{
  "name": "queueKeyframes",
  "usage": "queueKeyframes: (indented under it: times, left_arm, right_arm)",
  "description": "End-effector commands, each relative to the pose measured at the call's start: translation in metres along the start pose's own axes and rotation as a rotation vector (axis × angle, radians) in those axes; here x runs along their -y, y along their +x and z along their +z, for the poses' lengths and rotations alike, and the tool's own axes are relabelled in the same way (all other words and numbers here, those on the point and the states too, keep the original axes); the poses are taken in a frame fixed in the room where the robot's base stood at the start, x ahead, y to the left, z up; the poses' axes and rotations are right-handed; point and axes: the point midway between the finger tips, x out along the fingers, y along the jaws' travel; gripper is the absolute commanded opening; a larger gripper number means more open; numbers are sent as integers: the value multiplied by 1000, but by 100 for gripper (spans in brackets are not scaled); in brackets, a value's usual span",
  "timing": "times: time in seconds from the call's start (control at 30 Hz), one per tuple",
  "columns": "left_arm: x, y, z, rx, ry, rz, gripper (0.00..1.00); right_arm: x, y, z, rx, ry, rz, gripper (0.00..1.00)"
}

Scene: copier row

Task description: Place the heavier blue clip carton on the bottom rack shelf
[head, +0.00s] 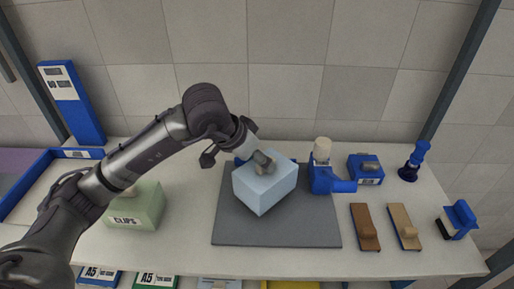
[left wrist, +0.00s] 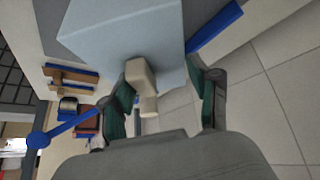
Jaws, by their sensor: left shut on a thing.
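A light blue carton (head: 263,190) is over the dark grey mat (head: 240,233) in the middle of the table; I cannot tell whether it touches the mat. My left gripper (head: 262,165) reaches down to its top and is shut on its beige knob. In the left wrist view, the knob (left wrist: 140,80) sits between the fingers (left wrist: 162,88), with the blue carton (left wrist: 120,30) beyond. A pale green carton (head: 134,208) marked CLIPS stands at the left, partly behind my arm. My right gripper is not in view. I cannot make out a bottom rack shelf.
Right of the mat are a blue device with a beige top (head: 322,178), a blue stapler-like box (head: 366,169), a blue stamp (head: 413,163), two wooden blocks (head: 364,228) and a blue dispenser (head: 458,219). Labelled boxes (head: 155,281) show below the front edge.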

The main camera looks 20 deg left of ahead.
Motion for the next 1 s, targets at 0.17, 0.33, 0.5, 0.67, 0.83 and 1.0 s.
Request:
queueKeyframes:
  times: [0.17,0.33,0.5,0.67,0.83,1.0]
  left_arm:
    - [1,15,8,-7,-1,2,0]
    - [1,18,10,-9,0,1,0]
    - [1,19,10,-9,0,1,0]
    - [2,22,13,-1,-1,0,66]
    - [1,22,13,0,-1,0,86]
    - [1,22,13,0,-1,0,86]
  right_arm:
    - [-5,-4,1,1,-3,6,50]
    - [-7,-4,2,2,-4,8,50]
    - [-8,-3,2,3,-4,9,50]
    - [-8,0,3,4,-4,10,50]
    - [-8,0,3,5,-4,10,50]
    - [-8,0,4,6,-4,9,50]
